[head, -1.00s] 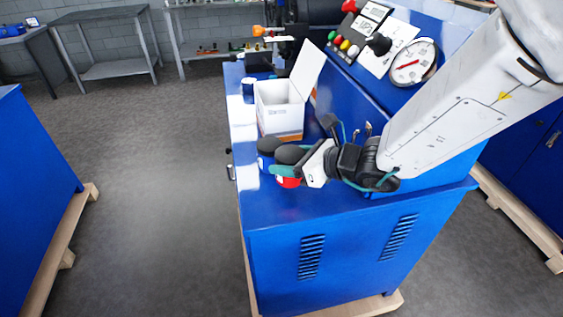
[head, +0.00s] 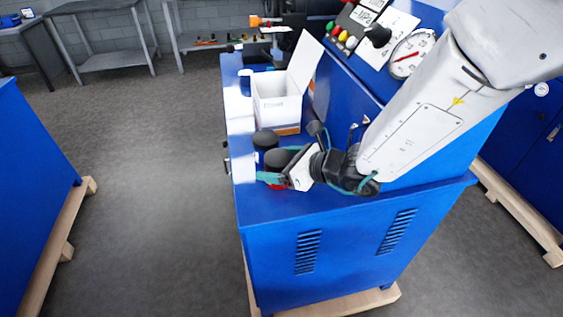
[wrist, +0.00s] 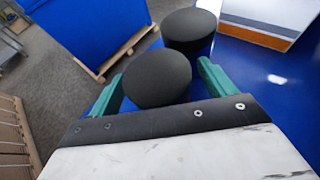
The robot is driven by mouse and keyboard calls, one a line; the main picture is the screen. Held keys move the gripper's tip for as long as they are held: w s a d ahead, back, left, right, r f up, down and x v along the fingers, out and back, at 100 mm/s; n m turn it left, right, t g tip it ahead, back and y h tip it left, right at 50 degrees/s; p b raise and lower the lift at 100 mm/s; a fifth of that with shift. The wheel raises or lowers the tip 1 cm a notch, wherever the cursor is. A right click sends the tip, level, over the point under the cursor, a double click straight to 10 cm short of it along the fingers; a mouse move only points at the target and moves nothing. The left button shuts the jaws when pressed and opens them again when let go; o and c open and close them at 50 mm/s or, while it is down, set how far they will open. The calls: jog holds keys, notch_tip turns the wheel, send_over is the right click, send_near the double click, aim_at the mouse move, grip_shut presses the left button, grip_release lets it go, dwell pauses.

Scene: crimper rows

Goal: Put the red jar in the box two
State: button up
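The red jar (head: 279,157) stands upright on the blue bench top, its wide black lid uppermost and a little red showing below. In the wrist view its lid (wrist: 156,80) lies between the two green fingers of my gripper (wrist: 161,72), with a narrow gap at each side. My gripper (head: 270,178) is open around the jar; one finger hides much of its body in the head view. A white open box (head: 277,112) with an orange lower band and raised flap stands farther back. Its label is too small to read.
A second black-lidded jar (head: 265,139) with a blue body stands just behind the red one; its lid (wrist: 189,27) also shows in the wrist view. A sloped panel with a gauge (head: 411,54) rises at the right. The bench's left edge is close to the jars.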

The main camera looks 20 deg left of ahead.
jog(key=shift+d+r, duration=0.2)
jog(key=v, duration=1.1)
jog(key=shift+s+d, duration=0.15)
jog(key=shift+d, duration=0.2)
jog(key=shift+r, duration=0.15)
